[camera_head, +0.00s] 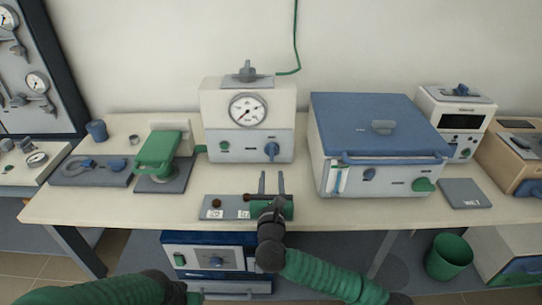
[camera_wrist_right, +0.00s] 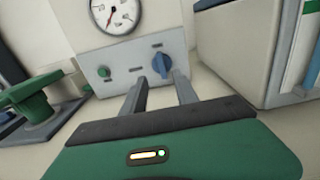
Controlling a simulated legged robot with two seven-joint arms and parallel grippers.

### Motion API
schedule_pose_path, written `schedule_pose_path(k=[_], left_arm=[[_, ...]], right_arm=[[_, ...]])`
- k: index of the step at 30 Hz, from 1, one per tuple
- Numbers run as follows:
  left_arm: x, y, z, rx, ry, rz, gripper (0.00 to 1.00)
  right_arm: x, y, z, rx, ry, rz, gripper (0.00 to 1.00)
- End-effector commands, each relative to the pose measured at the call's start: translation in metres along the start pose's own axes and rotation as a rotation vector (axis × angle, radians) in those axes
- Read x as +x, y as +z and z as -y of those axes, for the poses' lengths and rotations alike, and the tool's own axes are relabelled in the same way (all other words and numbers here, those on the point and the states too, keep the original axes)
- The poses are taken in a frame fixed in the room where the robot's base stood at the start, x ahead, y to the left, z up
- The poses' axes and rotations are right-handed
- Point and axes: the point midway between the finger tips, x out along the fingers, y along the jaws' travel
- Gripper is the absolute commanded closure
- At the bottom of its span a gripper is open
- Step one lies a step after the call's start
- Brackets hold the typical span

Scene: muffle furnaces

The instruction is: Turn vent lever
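No part in view is labelled legibly as the vent lever. A white and grey gauge box (camera_head: 248,118) stands at the back of the table, with a grey lever-like handle (camera_head: 247,72) on top and a blue knob (camera_head: 271,150) on its front. The blue knob also shows in the right wrist view (camera_wrist_right: 161,66). My right gripper (camera_head: 271,182) is open and empty in front of the box, apart from it. Its two fingers (camera_wrist_right: 160,92) point toward the box front below the knob. My left arm comes in at the bottom left; its fingers cannot be made out.
A blue-lidded furnace (camera_head: 380,128) stands right of the gauge box. A green clamp-like device (camera_head: 160,152) stands left. A flat grey plate (camera_head: 228,208) lies beside my right gripper at the front edge. A smaller white unit (camera_head: 455,112) stands far right.

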Motion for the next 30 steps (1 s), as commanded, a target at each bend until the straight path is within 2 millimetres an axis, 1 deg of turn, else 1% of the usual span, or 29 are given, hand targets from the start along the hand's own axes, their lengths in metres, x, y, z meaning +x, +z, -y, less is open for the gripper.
schedule_pose_path(k=[1,6,9,13,15,18,25,30], left_arm=[[0.003,0.001,0.000,0.000,0.000,0.000,0.64],[0.007,0.002,0.000,0.000,0.000,0.000,0.64],[0.010,0.002,0.000,0.000,0.000,0.000,0.64],[0.011,0.003,0.000,0.000,0.000,0.000,0.64],[0.012,0.003,0.000,0.000,0.000,0.000,0.64],[0.012,0.003,0.000,0.000,0.000,0.000,0.64],[0.012,0.003,0.000,0.000,0.000,0.000,0.64],[0.012,0.003,0.000,0.000,0.000,0.000,0.64]], right_arm=[[0.014,-0.002,0.001,-0.002,-0.003,-0.001,0.65],[0.058,-0.001,-0.001,-0.003,-0.001,0.000,0.65],[0.082,-0.001,-0.001,-0.003,0.000,0.001,0.65],[0.105,0.000,-0.001,-0.003,0.001,0.002,0.65],[0.112,0.001,-0.001,-0.003,0.002,0.002,0.65],[0.117,0.001,-0.002,-0.003,0.003,0.002,0.65],[0.117,0.001,-0.001,-0.003,0.003,0.002,0.65],[0.117,0.001,-0.001,-0.003,0.003,0.002,0.87]])
